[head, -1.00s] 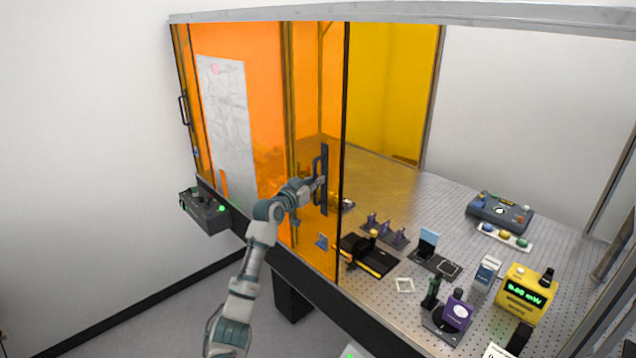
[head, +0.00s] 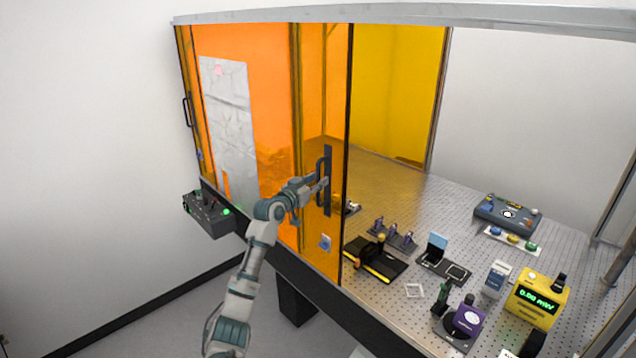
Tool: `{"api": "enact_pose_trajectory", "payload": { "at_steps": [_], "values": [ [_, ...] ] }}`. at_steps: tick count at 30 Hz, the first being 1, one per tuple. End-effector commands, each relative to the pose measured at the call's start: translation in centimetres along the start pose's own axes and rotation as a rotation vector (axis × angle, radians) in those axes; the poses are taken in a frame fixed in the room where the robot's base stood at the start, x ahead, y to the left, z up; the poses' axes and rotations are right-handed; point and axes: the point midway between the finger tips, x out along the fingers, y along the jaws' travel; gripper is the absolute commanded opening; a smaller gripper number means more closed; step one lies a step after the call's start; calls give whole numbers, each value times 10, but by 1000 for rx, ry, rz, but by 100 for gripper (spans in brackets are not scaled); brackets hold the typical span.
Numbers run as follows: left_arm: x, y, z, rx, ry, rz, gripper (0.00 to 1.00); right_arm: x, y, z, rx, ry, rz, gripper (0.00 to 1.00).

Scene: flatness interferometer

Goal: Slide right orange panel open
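The right orange panel (head: 323,90) is a see-through orange sheet with a dark right edge. It stands toward the left of the enclosure front, overlapping the left orange panel (head: 270,100), and the right part of the front is open. Its black vertical handle (head: 328,190) is near its right edge. My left gripper (head: 321,187) is at the handle, with its fingers at the handle bar. The fingertips are small and partly hidden by the handle, so I cannot tell whether they are closed on it. My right gripper is not in view.
The perforated table (head: 440,205) inside holds a yellow meter (head: 537,297), a purple device (head: 467,318), a black-and-yellow stage (head: 375,260) and a grey control box (head: 507,213). Another control box (head: 208,213) hangs outside at the left. Floor shows at the lower left.

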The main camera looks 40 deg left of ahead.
Motion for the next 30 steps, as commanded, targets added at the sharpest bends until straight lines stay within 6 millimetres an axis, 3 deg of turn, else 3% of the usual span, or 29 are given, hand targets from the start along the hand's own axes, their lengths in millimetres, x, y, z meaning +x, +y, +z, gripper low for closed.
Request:
{"api": "enact_pose_trajectory", "payload": {
  "at_steps": [10,19,23,30],
  "values": [
    [1,3,-1,3,0,-1,39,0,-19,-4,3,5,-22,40],
    [-4,2,0,3,0,-1,39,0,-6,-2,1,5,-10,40],
    [-22,1,1,5,-1,-1,39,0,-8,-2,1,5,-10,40],
    [-70,0,4,4,-5,0,39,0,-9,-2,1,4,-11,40]
  ]
}}
